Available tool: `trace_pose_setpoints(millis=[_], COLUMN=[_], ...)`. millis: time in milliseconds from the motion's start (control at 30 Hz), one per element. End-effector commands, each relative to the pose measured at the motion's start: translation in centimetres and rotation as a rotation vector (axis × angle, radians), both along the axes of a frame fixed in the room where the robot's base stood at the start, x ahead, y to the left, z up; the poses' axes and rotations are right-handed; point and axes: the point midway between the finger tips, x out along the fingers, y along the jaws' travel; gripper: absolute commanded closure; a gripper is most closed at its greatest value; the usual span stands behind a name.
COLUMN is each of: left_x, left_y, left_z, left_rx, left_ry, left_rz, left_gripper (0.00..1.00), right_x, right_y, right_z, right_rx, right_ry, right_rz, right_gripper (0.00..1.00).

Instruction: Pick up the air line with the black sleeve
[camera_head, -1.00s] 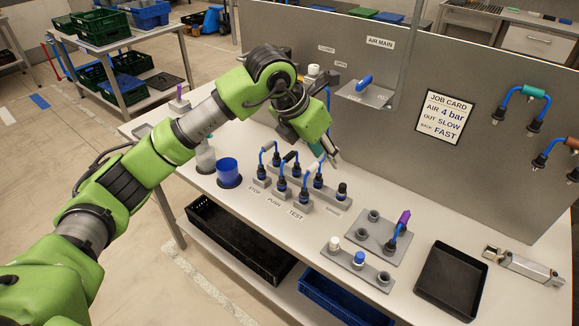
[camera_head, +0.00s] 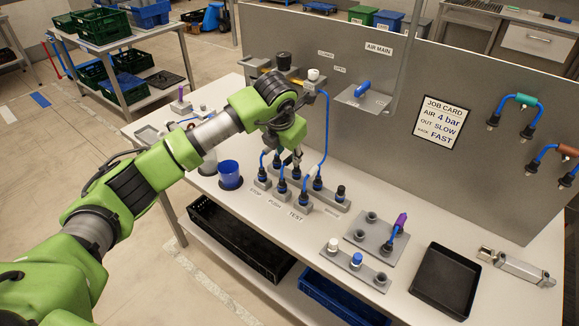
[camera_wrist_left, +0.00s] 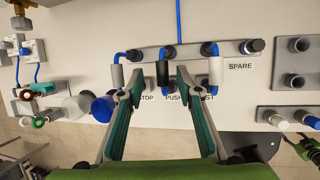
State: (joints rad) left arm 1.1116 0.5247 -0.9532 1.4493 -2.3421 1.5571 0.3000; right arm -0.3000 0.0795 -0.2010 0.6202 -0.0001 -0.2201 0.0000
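The air line with the black sleeve (camera_wrist_left: 163,73) is the middle of three short blue lines in the left wrist view, above the PUSH label. It is plugged in at both ends. My left gripper (camera_wrist_left: 157,84) is open, with one finger on each side of this sleeve; I cannot tell whether they touch it. In the head view my left gripper (camera_head: 297,153) points down over the row and hides most of this line. A line with a pale sleeve (camera_wrist_left: 117,75) stands at the left, and one with a white sleeve (camera_wrist_left: 215,71) at the right.
A blue cup (camera_head: 229,172) stands left of the row. A grey block with a purple-sleeved line (camera_head: 401,222), a block with white and blue caps (camera_head: 356,260) and a black tray (camera_head: 446,281) lie to the right. The upright panel (camera_head: 400,60) closes off the back.

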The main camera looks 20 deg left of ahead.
Motion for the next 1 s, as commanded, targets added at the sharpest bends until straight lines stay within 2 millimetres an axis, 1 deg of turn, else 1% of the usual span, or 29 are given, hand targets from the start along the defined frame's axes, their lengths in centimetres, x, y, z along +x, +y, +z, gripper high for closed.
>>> trace_pose_setpoints(millis=[33, 100, 233, 333, 533, 567, 600, 667, 1000], left_x=[0.2, 0.7, 1.4, 1.6, 1.6, 1.6, 1.6, 1.6, 1.7], left_y=[-0.2, -0.4, -0.3, -0.2, -0.2, -0.2, -0.2, -0.2, -0.2], left_z=[-0.4, -1.4, -3.0, -3.5, -3.6, -3.6, -3.6, -3.6, -3.5], left_rx=[0.0, 0.0, 0.0, 0.0, 0.0, 0.0, 0.0, 0.0, 0.0], left_ry=[0.005, 0.005, 0.004, 0.001, 0.0, 0.0, 0.0, 0.0, -0.001], left_rz=[0.0, 0.0, 0.001, 0.0, 0.0, 0.0, 0.0, 0.0, 0.0], left_gripper=[0.68, 0.68, 0.68, 0.68, 0.68, 0.75, 0.86, 1.0, 1.0], right_x=[0.0, 0.0, 0.0, 0.0, 0.0, 0.0, 0.0, 0.0, 0.0], right_y=[0.0, 0.0, 0.0, 0.0, 0.0, 0.0, 0.0, 0.0, -0.1], right_z=[1.0, 1.7, 1.9, 2.0, 1.9, 1.9, 1.9, 1.9, 1.8], right_rx=[0.0, 0.0, 0.0, 0.0, 0.0, 0.0, 0.0, 0.0, -0.001], right_ry=[0.0, 0.0, 0.0, 0.0, 0.0, 0.0, 0.0, 0.0, 0.0], right_rz=[0.0, 0.0, 0.0, 0.0, -0.001, -0.001, -0.001, -0.001, -0.002], right_gripper=[0.6, 0.6, 0.6, 0.6, 0.6, 0.6, 0.6, 0.6, 0.6])
